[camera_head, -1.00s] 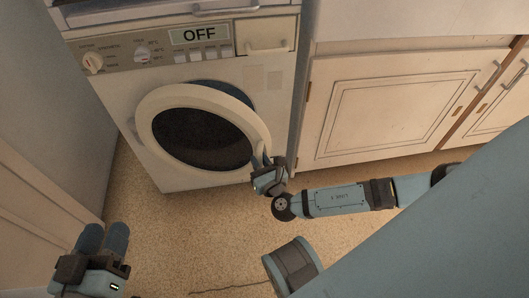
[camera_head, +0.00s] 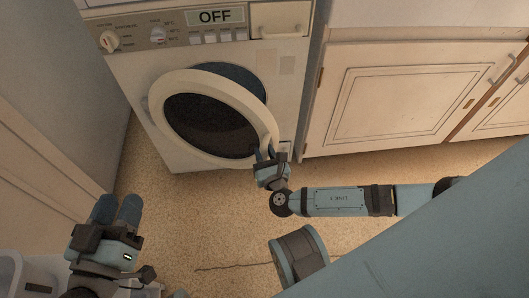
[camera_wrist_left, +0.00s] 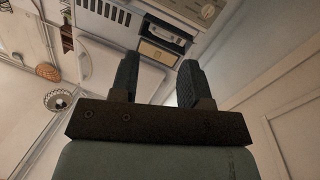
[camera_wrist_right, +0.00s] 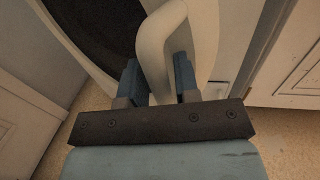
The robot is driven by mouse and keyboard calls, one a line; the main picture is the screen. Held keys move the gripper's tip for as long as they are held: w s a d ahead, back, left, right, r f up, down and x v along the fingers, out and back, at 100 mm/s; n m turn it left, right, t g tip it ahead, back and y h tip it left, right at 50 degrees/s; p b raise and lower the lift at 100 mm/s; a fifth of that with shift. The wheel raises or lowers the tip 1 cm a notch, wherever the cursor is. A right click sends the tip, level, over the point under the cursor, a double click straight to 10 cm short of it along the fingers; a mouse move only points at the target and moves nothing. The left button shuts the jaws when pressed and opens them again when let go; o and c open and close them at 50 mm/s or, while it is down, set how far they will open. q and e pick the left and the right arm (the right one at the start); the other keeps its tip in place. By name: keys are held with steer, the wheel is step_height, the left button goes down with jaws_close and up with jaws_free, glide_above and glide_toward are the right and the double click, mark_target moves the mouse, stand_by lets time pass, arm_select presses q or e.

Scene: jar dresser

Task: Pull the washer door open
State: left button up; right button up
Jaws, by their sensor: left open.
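The washer (camera_head: 285,95) stands at the upper left of the head view, its display reading OFF. Its round door (camera_head: 164,90) has a pale rim and dark glass. The door is ajar, and a blue-grey interior shows behind its upper right edge. My right gripper (camera_head: 265,155) is at the door's lower right edge.
Cream cabinets (camera_head: 410,95) stand right of the washer. A pale wall or panel (camera_head: 45,130) is close on the left, near my left gripper. A whitish object (camera_head: 12,275) shows at the bottom left corner.

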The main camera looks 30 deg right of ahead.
mark_target(259, 111)
arm_select(q)
step_height(259, 111, up, 8)
steer(key=t+p, duration=0.3)
steer(key=p, duration=0.3)
arm_select(e)
steer(key=r, duration=0.8)
steer(key=w+r, duration=0.1)
steer(key=r, duration=0.3)
steer(key=shift+w+d+r, duration=0.1)
steer(key=shift+d+r, duration=0.1)
steer(key=shift+r, duration=0.15)
arm_select(q)
step_height(259, 111, down, 6)
steer(key=a+g+y+p, duration=0.2)
steer(key=shift+a+r+n, duration=0.2)
steer(key=shift+r+n, duration=0.05)
steer(key=shift+n, duration=0.15)
arm_select(e)
step_height(259, 111, up, 7)
steer(key=s, duration=0.1)
steer(key=shift+a+r, duration=0.15)
steer(key=shift+s, duration=0.1)
